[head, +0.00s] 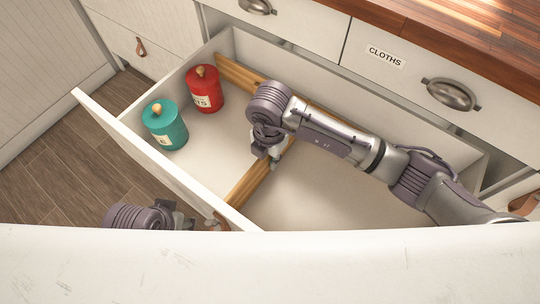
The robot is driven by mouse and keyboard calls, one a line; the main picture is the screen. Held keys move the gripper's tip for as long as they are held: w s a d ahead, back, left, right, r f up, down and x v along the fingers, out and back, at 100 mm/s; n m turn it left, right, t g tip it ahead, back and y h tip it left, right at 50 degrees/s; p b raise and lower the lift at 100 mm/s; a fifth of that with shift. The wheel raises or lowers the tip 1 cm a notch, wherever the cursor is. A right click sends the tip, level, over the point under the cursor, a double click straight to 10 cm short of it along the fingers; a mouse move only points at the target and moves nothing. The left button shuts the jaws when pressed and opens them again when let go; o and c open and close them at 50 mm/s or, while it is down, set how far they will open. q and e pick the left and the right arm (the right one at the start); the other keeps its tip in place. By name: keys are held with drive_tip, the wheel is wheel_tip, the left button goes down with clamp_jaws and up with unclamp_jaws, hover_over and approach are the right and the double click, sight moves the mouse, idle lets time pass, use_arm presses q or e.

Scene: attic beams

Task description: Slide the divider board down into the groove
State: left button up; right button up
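An open drawer (178,188) fills the middle of the head view. A light wooden board (248,186) runs across it from the front wall toward the back. A second wooden strip (238,75) lies along the back wall. I cannot make out the groove. My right gripper (273,160) points down at the crossing board, its fingertips at the board's upper edge; the arm and wrist hide the board's far end, and whether the fingers clamp it is unclear. My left gripper (188,219) is outside the drawer front, near its leather pull (216,222), partly hidden by the pale edge below.
A teal canister (165,125) and a red canister (204,90) stand in the drawer's left part. The right part (315,195) looks empty beneath my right arm. Closed drawers, one labelled CLOTHS (385,56), and a wooden countertop (450,25) are behind.

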clamp_jaws()
drive_tip(key=shift+r, duration=0.1)
